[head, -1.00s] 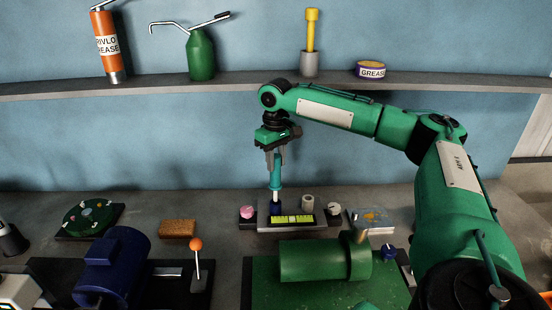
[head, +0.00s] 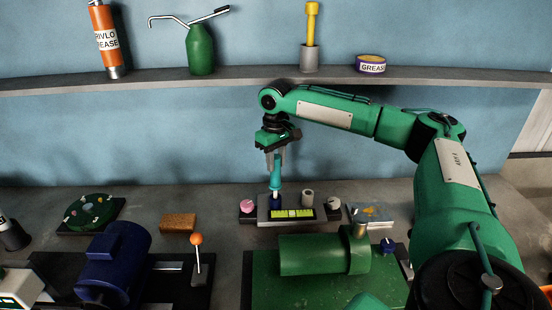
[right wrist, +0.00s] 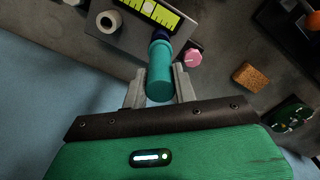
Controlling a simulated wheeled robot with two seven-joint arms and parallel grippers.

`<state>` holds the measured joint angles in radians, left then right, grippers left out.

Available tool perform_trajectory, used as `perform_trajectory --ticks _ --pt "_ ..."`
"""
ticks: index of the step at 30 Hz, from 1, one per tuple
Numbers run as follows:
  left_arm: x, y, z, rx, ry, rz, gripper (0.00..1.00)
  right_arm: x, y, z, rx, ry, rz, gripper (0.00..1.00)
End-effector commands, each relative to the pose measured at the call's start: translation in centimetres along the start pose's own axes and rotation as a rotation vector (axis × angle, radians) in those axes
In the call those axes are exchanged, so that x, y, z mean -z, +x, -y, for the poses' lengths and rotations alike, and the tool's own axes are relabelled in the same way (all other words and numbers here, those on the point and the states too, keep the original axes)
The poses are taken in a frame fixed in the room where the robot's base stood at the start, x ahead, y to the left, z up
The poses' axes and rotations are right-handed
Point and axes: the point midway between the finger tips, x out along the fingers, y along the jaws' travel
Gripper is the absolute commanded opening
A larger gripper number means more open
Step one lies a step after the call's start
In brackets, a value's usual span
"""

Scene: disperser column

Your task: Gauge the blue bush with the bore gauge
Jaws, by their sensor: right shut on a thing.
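The bore gauge (head: 276,178) is teal with a pale lower stem, and it stands roughly upright. My right gripper (head: 275,163) is shut on its upper part. The blue bush (head: 276,201) sits on a grey gauging block, directly under the gauge. The gauge's lower end meets the bush's top; how deep it goes in cannot be told. In the right wrist view the teal gauge (right wrist: 160,72) lies between the two fingers, with the dark blue bush (right wrist: 158,35) mostly hidden behind it. My left gripper is not in view.
The block carries a yellow-green display (head: 293,213). A pale grey bush (head: 308,198) stands at its right and a pink knob (head: 247,206) at its left. A green cylinder (head: 315,255) lies in front. A brown block (head: 178,222) lies left, with bare bench around it.

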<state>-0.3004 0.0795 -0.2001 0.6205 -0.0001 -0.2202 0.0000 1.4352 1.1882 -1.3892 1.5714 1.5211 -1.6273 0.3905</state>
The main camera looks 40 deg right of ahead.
Motion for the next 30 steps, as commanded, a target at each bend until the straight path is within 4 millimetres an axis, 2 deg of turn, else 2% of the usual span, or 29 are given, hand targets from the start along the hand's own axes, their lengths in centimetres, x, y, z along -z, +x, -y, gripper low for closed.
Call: perform_trajectory --ticks 18,30 --pt "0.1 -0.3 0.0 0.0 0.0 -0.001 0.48 0.0 1.2 0.0 -0.001 0.0 0.0 0.05" --pt "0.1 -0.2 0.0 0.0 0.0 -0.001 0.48 0.0 1.2 0.0 0.0 0.0 -0.001 0.05"
